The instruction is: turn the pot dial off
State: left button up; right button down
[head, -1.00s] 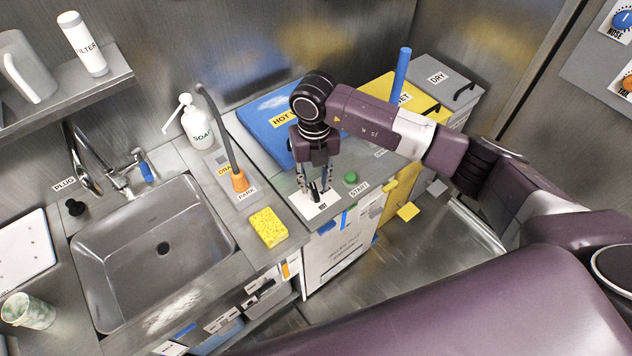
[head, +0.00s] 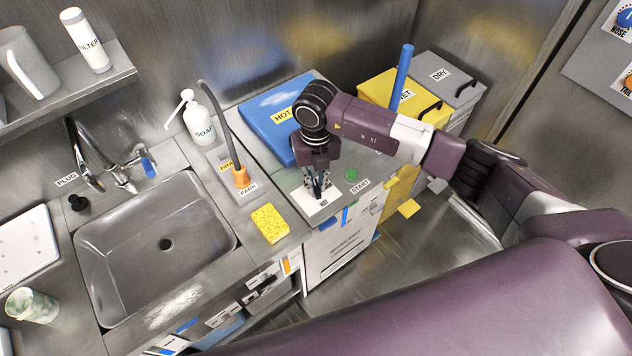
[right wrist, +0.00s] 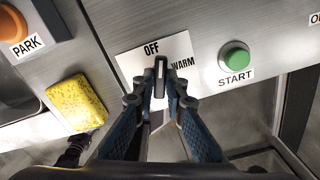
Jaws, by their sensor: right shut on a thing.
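The pot dial (right wrist: 160,72) is a narrow dark knob on a white card (right wrist: 128,64) marked OFF and WARM in the right wrist view. My right gripper (right wrist: 160,92) is shut on the dial, one finger on each side. In the head view my right gripper (head: 318,188) points down at the card and hides most of the dial. The knob stands close to the OFF word, but I cannot tell its exact pointer direction. My left gripper is not in view.
A green START button (head: 351,175) sits just right of the card. A blue lid marked HOT (head: 265,127) lies behind. A yellow sponge (head: 269,223), an orange-based hose (head: 241,178) and a sink (head: 130,270) are to the left. The counter's front edge is close to the card.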

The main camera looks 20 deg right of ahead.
aim_at(316, 187)
jog(key=n+b, duration=0.2)
jog(key=b, duration=0.1)
jog(key=shift+w+f+n, duration=0.1)
jog(key=shift+f+n, duration=0.15)
jog(key=shift+n, duration=0.15)
jog(key=shift+r+n+b, duration=0.25)
jog(key=shift+n+b, duration=0.4)
jog(key=shift+n, duration=0.25)
jog(key=c, duration=2)
grip_release()
jog(key=shift+o, duration=0.2)
jog(key=shift+r, duration=0.1)
notch_tip(316, 187, up, 12)
